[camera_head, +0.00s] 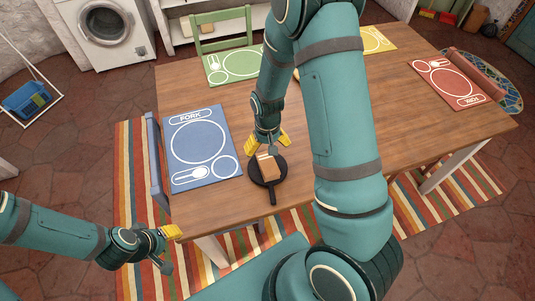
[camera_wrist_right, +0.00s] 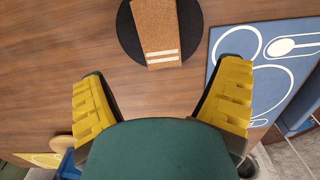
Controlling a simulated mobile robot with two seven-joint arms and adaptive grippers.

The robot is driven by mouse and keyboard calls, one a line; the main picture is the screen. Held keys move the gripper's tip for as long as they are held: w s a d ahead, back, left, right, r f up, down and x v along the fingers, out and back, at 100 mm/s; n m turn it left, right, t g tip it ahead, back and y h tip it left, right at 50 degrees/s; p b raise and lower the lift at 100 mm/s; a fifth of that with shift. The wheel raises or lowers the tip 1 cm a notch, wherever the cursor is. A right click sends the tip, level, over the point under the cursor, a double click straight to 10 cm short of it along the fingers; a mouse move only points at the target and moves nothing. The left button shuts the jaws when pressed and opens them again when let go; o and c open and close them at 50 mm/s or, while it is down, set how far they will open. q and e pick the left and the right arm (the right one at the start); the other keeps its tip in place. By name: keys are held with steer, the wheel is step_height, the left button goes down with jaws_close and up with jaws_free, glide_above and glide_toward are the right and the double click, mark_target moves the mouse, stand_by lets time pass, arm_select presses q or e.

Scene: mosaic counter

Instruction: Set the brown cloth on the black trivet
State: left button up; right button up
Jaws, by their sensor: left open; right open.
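The brown cloth (camera_head: 268,168), a folded rectangle with two pale stripes near one end, lies on the round black trivet (camera_head: 283,168), whose handle points toward the table's near edge. In the right wrist view the cloth (camera_wrist_right: 155,30) also lies across the black trivet (camera_wrist_right: 191,30), with black showing on both sides of it. My right gripper (camera_head: 268,143) is open and empty, just beyond the trivet and apart from the cloth. My left gripper (camera_head: 166,250) is open and empty, off the table's near left corner.
A blue FORK placemat (camera_head: 200,148) lies left of the trivet. Green (camera_head: 234,64), yellow (camera_head: 378,40) and red (camera_head: 450,82) placemats lie along the far and right parts. My right arm hides part of the middle of the wooden table (camera_head: 420,130). Chairs stand around it.

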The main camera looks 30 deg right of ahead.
steer(key=s+a+f+y, duration=0.1)
steer(key=s+a+f, duration=0.1)
steer(key=a, duration=0.3)
steer(key=s+a+f+t+y, duration=0.1)
steer(key=s+a+f, duration=0.1)
steer(key=a, duration=0.4)
steer(key=s+a+f+t+y, duration=0.1)
steer(key=s+a+f, duration=0.1)
steer(key=s+a, duration=0.2)
steer(key=shift+s+a+n+y, duration=0.15)
steer(key=shift+a+n+y, duration=0.2)
steer(key=shift+a, duration=0.75)
steer(key=f+b, duration=0.2)
steer(key=f, duration=0.1)
steer(key=shift+s+b, duration=0.3)
steer(key=shift+b, duration=0.1)
steer(key=shift+r, duration=0.1)
